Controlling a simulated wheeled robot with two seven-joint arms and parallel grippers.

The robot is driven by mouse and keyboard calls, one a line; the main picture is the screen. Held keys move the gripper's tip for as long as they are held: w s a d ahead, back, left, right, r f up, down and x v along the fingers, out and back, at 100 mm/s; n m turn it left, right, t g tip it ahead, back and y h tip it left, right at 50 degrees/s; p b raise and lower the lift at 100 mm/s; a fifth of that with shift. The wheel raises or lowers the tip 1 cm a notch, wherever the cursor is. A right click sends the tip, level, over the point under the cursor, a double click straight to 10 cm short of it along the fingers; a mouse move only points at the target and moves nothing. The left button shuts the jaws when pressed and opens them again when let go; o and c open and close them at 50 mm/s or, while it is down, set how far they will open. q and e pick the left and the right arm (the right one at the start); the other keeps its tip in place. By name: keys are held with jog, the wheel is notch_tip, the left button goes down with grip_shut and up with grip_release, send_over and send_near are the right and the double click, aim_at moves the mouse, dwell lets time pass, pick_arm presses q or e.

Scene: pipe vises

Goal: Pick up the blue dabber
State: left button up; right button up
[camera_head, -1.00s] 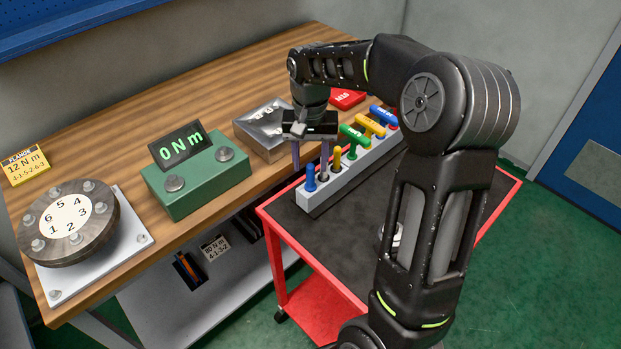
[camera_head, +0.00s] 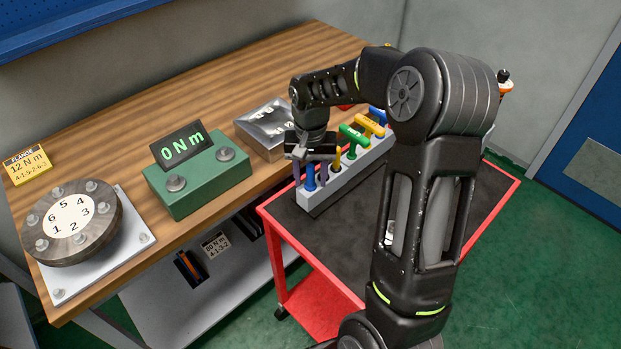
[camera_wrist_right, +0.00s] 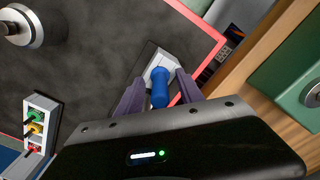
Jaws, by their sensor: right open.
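The blue dabber (camera_head: 310,181) stands upright at the near left end of the grey rack (camera_head: 343,187) on the cart. It also shows in the right wrist view (camera_wrist_right: 160,90). My right gripper (camera_head: 311,174) is low over that end of the rack, with one purple finger on each side of the dabber. In the right wrist view my right gripper (camera_wrist_right: 160,80) is open, with gaps seeming to remain between the fingers and the dabber. My left gripper is not in view.
A yellow tool, a green T-handle (camera_head: 354,140) and a yellow T-handle (camera_head: 370,127) stand farther along the rack. The red cart (camera_head: 285,257) sits against the wooden bench. A green torque meter (camera_head: 198,182) and a metal block (camera_head: 265,128) are on the bench, left of the gripper.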

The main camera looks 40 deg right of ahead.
jog(key=shift+c, duration=0.4)
grip_shut()
notch_tip(320, 180, up, 10)
jog(key=shift+f+b, duration=0.2)
jog(key=shift+b, duration=0.45)
jog(key=shift+r, duration=0.25)
